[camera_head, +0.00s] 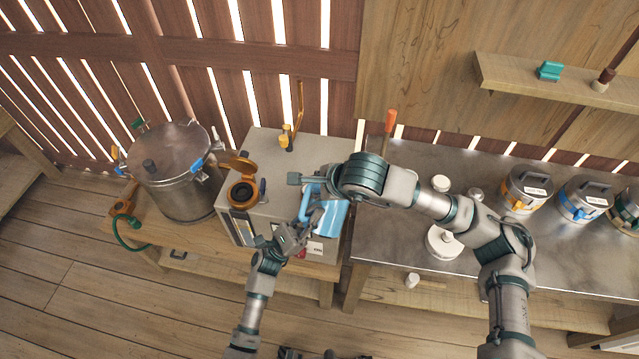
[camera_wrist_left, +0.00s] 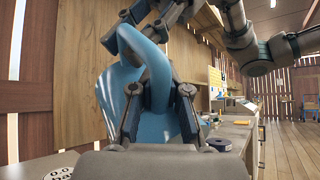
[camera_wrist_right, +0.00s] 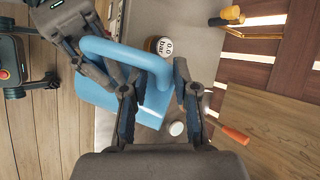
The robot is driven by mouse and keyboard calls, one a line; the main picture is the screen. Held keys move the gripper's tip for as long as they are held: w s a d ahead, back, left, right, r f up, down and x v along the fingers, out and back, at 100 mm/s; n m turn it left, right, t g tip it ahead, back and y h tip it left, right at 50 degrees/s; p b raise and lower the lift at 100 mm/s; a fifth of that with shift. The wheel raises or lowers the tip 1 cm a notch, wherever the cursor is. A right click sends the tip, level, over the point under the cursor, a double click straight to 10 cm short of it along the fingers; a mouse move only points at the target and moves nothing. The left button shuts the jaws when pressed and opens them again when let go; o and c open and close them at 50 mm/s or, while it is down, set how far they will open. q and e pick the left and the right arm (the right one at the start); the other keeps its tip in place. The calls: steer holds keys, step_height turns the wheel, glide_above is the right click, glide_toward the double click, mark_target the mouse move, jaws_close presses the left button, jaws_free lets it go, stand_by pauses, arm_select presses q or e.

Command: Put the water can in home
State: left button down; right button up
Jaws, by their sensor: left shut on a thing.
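The blue water can (camera_head: 331,217) is held over the front right part of the grey-topped cabinet. My left gripper (camera_head: 302,229) reaches it from below and is shut on its handle; in the left wrist view the blue handle (camera_wrist_left: 158,75) lies between the fingers. My right gripper (camera_head: 316,192) is at the upper side of the can, partly hidden by its own arm. In the right wrist view its fingers (camera_wrist_right: 158,98) are apart, with the blue can (camera_wrist_right: 105,92) behind and to the left of the gap. I cannot tell whether they touch it.
The cabinet (camera_head: 275,150) bears an orange open-lidded port (camera_head: 242,192) and a yellow valve (camera_head: 287,136). A metal pot (camera_head: 180,175) stands left. The metal bench (camera_head: 400,235) at right holds white-lidded items and several lidded bins (camera_head: 527,190). An orange-handled tool (camera_head: 389,122) stands behind.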

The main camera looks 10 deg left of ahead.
jaws_close()
arm_select(q)
steer(key=c, duration=1.1)
jaws_free()
steer(key=shift+o, duration=0.2)
arm_select(e)
steer(key=shift+r, duration=0.1)
